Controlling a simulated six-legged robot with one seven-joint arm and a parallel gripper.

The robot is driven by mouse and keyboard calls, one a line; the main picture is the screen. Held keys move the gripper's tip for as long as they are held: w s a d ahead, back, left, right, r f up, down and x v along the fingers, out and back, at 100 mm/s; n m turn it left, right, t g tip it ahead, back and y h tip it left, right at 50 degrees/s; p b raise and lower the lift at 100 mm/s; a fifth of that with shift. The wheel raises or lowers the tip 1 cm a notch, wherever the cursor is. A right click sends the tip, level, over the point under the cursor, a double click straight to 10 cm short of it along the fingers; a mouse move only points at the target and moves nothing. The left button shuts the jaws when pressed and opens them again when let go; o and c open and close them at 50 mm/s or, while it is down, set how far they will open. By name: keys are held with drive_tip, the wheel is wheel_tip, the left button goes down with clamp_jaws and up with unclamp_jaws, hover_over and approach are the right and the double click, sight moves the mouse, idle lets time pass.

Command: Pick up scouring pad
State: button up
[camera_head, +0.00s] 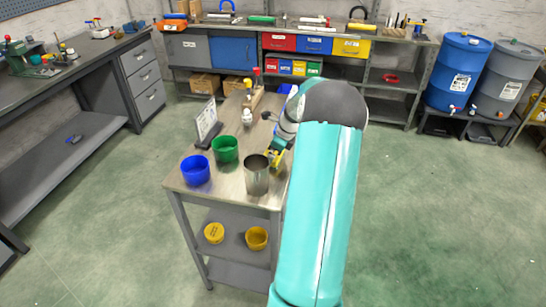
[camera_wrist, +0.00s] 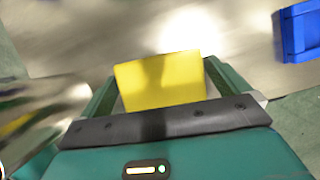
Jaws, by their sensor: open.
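The scouring pad, a yellow block (camera_wrist: 160,82), lies on the metal cart top between the two fingers of my gripper (camera_wrist: 161,74) in the wrist view. My gripper is open, with one finger on each side of the pad. In the head view a small yellow patch (camera_head: 277,160) shows beside my gripper, largely covered by my arm.
A steel cup (camera_head: 257,178) stands close to my gripper, with a green cup (camera_head: 225,150) and blue cup (camera_head: 195,170) farther left. A sign (camera_head: 207,125) stands behind them. A blue object (camera_wrist: 299,32) lies to the right in the wrist view.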

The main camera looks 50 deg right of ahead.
drive_tip(key=shift+c, duration=0.4)
drive_tip(key=c, duration=0.7)
drive_tip(key=shift+r, duration=0.1)
wheel_tip(320, 180, up, 10)
drive_tip(key=shift+f, duration=0.1)
drive_tip(key=shift+o, duration=1)
drive_tip(key=shift+c, duration=0.6)
